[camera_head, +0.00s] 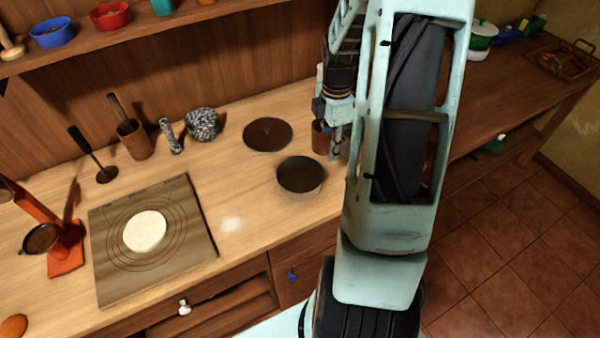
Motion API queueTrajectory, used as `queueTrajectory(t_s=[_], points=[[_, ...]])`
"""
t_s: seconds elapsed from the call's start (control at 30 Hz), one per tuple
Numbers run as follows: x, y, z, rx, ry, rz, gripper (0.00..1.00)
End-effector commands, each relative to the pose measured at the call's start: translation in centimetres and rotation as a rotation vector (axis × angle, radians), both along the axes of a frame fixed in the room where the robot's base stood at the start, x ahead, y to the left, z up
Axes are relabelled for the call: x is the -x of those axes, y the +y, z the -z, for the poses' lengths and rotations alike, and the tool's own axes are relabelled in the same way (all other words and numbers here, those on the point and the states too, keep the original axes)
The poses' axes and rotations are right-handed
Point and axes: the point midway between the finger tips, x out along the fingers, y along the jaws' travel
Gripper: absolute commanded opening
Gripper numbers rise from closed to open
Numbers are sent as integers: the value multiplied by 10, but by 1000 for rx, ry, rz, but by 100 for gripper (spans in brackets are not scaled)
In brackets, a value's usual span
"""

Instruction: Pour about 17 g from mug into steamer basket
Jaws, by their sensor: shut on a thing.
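A reddish-brown mug (321,138) shows only in part, just left of my arm, near the back right of the wooden counter. My gripper (336,140) is at the mug and shut on it. My arm covers the mug's right side, and its contents do not show.
A flat dark disc (267,134) lies behind the basket. A board (195,225) with a pale round of dough (145,231) lies left. A stone mortar (202,124), a pestle (170,136) and a wooden utensil cup (134,140) stand behind.

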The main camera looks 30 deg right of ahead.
Motion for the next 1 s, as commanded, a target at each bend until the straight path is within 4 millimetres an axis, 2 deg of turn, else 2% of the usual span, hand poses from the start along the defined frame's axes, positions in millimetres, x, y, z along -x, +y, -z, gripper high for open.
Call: queueTrajectory(t_s=[0.1,0.33,0.7,1.0], points=[[6,-16,1,1,-2,-104,0],[12,-31,3,1,-2,-225,0],[13,-32,4,5,-2,-240,0],[14,-23,16,92,-3,-247,0]])
